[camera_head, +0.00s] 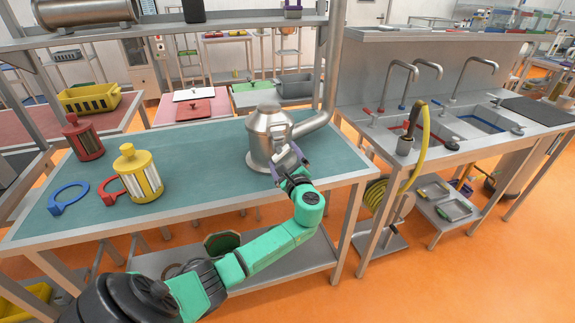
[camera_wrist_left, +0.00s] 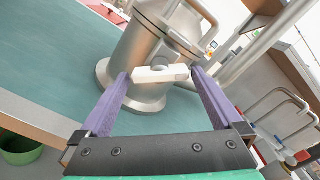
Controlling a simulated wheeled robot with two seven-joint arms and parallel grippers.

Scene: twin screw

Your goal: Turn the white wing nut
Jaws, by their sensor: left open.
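The white wing nut (camera_wrist_left: 160,74) is on the front of a steel vessel (camera_head: 267,128), which stands upright on the teal table top. In the left wrist view the nut's bar lies roughly level across the vessel's wall (camera_wrist_left: 134,50). My left gripper (camera_head: 287,162) reaches the vessel from the front. Its purple fingers are open, one on each side of the nut, with the nut's ends close to the fingertips. I cannot tell whether they touch. In the head view the nut is small and partly hidden by the fingers. My right gripper is not in view.
A steel pipe (camera_head: 328,85) rises right of the vessel. The table's middle (camera_head: 205,160) is clear.

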